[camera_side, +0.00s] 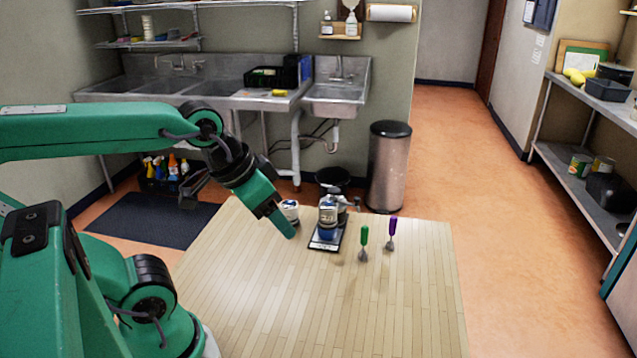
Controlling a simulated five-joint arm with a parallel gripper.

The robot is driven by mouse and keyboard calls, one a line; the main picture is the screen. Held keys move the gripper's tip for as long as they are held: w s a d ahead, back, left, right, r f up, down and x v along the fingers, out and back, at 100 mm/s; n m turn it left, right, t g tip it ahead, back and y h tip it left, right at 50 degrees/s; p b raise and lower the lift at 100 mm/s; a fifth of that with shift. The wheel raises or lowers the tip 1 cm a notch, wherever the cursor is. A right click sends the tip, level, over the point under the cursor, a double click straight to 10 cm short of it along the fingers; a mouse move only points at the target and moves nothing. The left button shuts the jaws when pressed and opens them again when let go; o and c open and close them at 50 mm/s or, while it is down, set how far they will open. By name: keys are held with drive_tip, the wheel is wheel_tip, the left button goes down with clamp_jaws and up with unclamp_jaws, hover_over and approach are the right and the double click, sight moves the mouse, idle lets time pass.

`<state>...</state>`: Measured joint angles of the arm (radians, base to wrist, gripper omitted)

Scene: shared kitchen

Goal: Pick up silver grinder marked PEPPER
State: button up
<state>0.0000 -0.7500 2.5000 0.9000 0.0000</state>
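My gripper (283,226) hangs over the back left part of the wooden table, pointing down and right. One green finger shows; I cannot tell whether it is open or shut. A silver grinder-like object (328,213) with a pale label and a blue lower part stands upright on a small dark tray (316,245), to the right of the fingertip and apart from it. A silver and dark item stands close behind it, partly hidden. A short whitish jar (290,208) is just behind the fingertip, partly covered by it. The lettering is too small to read, so PEPPER cannot be confirmed.
A green-handled utensil (364,238) and a purple-handled one (392,230) stand upright to the right of the tray. The table's (330,310) front and right parts are clear. A metal bin (389,168) stands behind the table, and sinks line the back wall.

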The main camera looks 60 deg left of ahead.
drive_tip(key=shift+o, duration=0.5)
drive_tip(key=shift+w, duration=0.1)
drive_tip(key=g, duration=0.6)
hover_over(330, 203)
drive_tip(key=shift+n, duration=0.4)
drive_tip(key=f, duration=1)
drive_tip(key=shift+d, duration=0.3)
drive_tip(key=shift+a+f, duration=0.25)
drive_tip(key=shift+f, duration=1.45)
